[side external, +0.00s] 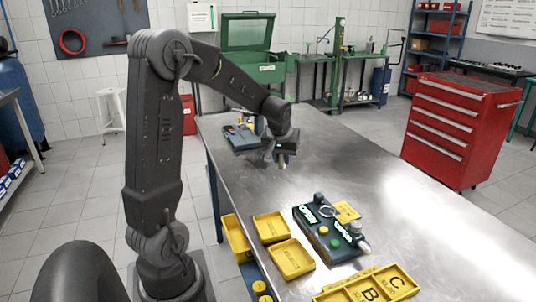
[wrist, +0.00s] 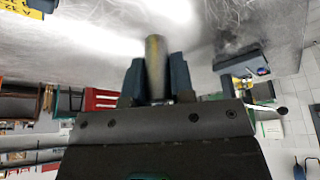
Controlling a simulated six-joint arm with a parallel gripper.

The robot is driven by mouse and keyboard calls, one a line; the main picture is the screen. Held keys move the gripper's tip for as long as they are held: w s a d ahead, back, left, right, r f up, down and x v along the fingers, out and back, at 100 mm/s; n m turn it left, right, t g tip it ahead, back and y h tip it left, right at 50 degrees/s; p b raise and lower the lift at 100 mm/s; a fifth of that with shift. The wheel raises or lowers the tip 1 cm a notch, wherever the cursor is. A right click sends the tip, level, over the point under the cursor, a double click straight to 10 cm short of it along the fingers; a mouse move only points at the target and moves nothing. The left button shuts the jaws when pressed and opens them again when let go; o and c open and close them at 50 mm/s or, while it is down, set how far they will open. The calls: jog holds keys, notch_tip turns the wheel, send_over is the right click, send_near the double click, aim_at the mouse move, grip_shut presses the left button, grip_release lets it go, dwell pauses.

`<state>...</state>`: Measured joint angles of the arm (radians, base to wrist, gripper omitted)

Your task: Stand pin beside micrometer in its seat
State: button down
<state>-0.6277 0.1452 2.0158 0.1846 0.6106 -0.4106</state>
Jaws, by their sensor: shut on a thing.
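My gripper (side external: 283,160) is over the far part of the steel table in the side view. In the wrist view its two dark fingers (wrist: 157,80) are shut on a cylindrical metallic pin (wrist: 155,58), which sticks out past the fingertips. The pin is too small to make out in the side view. A dark grey case (side external: 238,142) with small coloured items lies on the table just left of and behind my gripper; it also shows in the wrist view (wrist: 243,58). I cannot tell the micrometer or the pin's seat in either view.
A dark control box (side external: 330,240) with lit labels and buttons stands on the near table. Yellow trays (side external: 290,258) lie left of it, and lettered yellow bins (side external: 370,288) stand in front. The shiny steel table (side external: 350,170) is bare between my gripper and the control box.

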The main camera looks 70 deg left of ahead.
aim_at(330, 206)
jog(key=w+d+f+m+t, duration=0.1)
jog(key=w+d+m, duration=0.1)
jog(key=w+d, duration=0.35)
jog(key=w+d+f+m, duration=0.1)
jog(key=w+d+m, duration=0.1)
jog(key=d, duration=0.7)
jog(key=shift+h, duration=0.4)
jog(key=shift+w+a+f, duration=0.1)
jog(key=shift+a+f, duration=0.05)
jog(key=shift+f, duration=1.35)
jog(key=shift+w+a+f, duration=0.1)
jog(key=shift+f, duration=1.35)
jog(key=shift+f, duration=0.15)
jog(key=c, duration=0.9)
grip_release()
jog(key=shift+a+r, duration=0.1)
jog(key=shift+r, duration=0.1)
jog(key=shift+c, duration=0.2)
jog(key=shift+r, duration=0.1)
jog(key=shift+c, duration=0.2)
jog(key=shift+r, duration=0.15)
jog(key=shift+o, duration=0.4)
jog(key=v, duration=1.3)
jog(key=shift+d, duration=0.25)
